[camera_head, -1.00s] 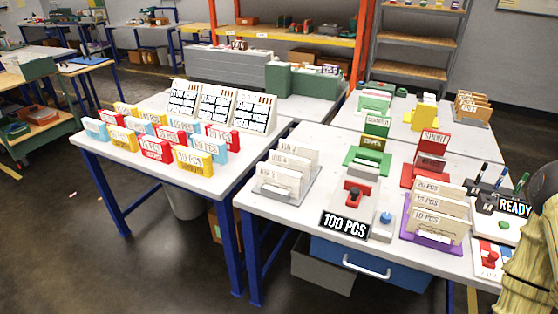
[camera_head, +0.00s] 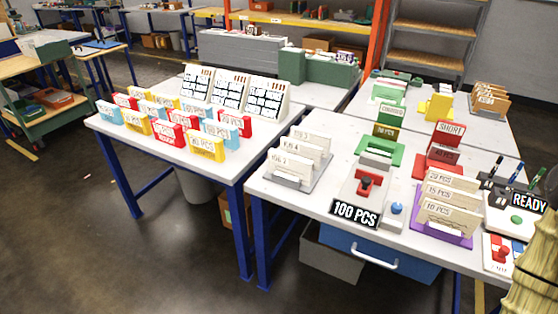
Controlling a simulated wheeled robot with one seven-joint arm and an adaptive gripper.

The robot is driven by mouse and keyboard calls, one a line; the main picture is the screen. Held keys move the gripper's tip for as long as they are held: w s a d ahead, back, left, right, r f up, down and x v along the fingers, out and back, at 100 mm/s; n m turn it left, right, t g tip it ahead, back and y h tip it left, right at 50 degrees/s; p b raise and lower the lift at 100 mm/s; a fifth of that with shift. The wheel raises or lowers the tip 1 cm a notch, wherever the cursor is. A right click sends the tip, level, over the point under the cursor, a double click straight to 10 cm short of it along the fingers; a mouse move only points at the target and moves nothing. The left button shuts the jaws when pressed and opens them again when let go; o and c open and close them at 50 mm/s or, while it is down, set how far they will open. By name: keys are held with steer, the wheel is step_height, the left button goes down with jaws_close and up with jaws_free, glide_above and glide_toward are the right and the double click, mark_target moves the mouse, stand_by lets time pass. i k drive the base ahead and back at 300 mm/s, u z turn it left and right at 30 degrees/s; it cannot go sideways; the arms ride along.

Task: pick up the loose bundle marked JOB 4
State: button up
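A grey rack (camera_head: 312,183) stands at the left end of the right-hand table and holds upright cream cards. The middle card (camera_head: 298,149) seems to read JOB 4, but the print is small. The front card (camera_head: 291,166) seems to read JOB 2, and the back card (camera_head: 312,138) is hard to read. I cannot tell whether any of these is a loose bundle. My gripper is out of view. A tan ribbed part at the right edge seems to be my arm, well to the right of the rack.
Coloured labelled blocks (camera_head: 207,147) and white sheet stands (camera_head: 229,92) cover much of the left table. Near the rack are a red-lever device (camera_head: 364,183), a 100 PCS sign (camera_head: 355,213), a purple card rack (camera_head: 440,233) and a READY sign (camera_head: 529,201). Open floor lies in front.

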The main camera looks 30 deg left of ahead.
mark_target(314, 152)
steer(key=k, duration=0.6)
steer(key=u, duration=0.2)
steer(key=i, duration=0.7)
steer(key=u, duration=0.5)
